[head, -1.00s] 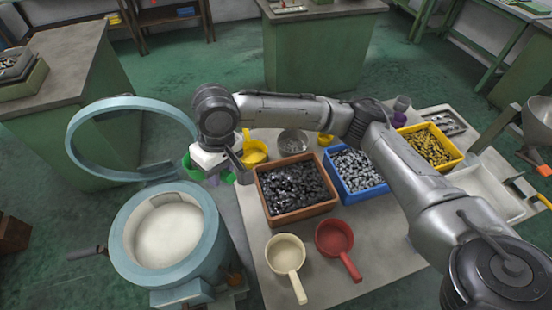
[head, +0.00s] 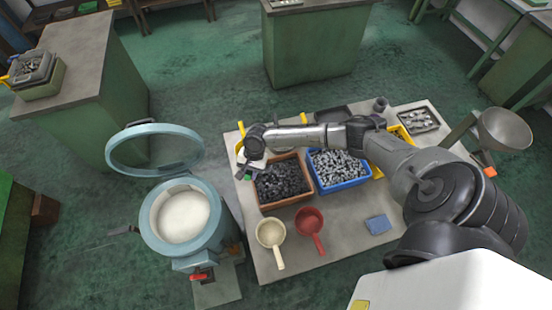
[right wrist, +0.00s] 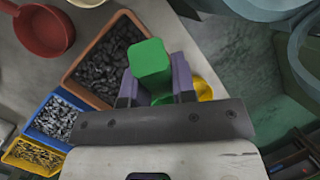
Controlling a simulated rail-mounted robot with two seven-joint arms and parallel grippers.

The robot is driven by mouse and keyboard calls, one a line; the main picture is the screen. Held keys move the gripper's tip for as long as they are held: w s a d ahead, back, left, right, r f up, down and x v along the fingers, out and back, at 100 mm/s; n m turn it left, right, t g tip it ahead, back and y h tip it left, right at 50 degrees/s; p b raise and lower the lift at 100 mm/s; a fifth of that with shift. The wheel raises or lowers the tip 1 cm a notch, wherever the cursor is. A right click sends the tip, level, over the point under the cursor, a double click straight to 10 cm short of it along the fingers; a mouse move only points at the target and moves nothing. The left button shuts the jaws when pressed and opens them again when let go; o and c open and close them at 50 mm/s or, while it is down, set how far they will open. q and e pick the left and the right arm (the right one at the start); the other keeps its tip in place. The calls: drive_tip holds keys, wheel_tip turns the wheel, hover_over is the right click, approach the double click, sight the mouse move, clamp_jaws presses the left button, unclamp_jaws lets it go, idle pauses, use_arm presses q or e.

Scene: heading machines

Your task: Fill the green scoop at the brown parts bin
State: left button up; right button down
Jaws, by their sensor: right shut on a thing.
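The brown parts bin (head: 287,206) holds dark metal parts and stands on the grey table; it also shows in the right wrist view (right wrist: 88,48). My right gripper (head: 244,173) is at the bin's left edge in the head view. In the right wrist view my right gripper (right wrist: 155,92) is shut on a green piece of the green scoop (right wrist: 150,62). A little of the green scoop (head: 248,177) shows below the gripper in the head view. The rest of its shape, and whether anything is in it, cannot be made out. My left gripper is not in view.
A blue bin (head: 342,184) of grey parts stands right of the brown bin. A cream scoop (head: 270,234) and a red scoop (head: 309,221) lie in front. A pale blue open-lidded drum (head: 182,214) stands left. A blue block (head: 378,224) lies on the table.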

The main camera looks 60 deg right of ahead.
use_arm(q)
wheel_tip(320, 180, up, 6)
drive_tip(key=p, duration=0.4)
use_arm(e)
drive_tip(key=s+d+f+m+t, duration=0.1)
drive_tip(key=s+d+f+m, duration=0.15)
drive_tip(key=s+d, duration=0.4)
use_arm(q)
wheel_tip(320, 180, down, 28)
drive_tip(key=b, duration=2.8)
use_arm(e)
drive_tip(key=d+f+m+y, duration=0.1)
drive_tip(key=d+f+y, duration=0.6)
drive_tip(key=f, duration=0.4)
use_arm(q)
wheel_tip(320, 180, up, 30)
drive_tip(key=p, duration=3)
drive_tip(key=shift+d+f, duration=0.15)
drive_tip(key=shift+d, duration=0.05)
use_arm(e)
drive_tip(key=a+r+h, duration=0.5)
drive_tip(key=r+h, duration=0.3)
drive_tip(key=r, duration=0.1)
drive_tip(key=shift+s+a+n+h, duration=0.15)
drive_tip(key=shift+a+n+h, duration=0.15)
drive_tip(key=shift+n, duration=0.05)
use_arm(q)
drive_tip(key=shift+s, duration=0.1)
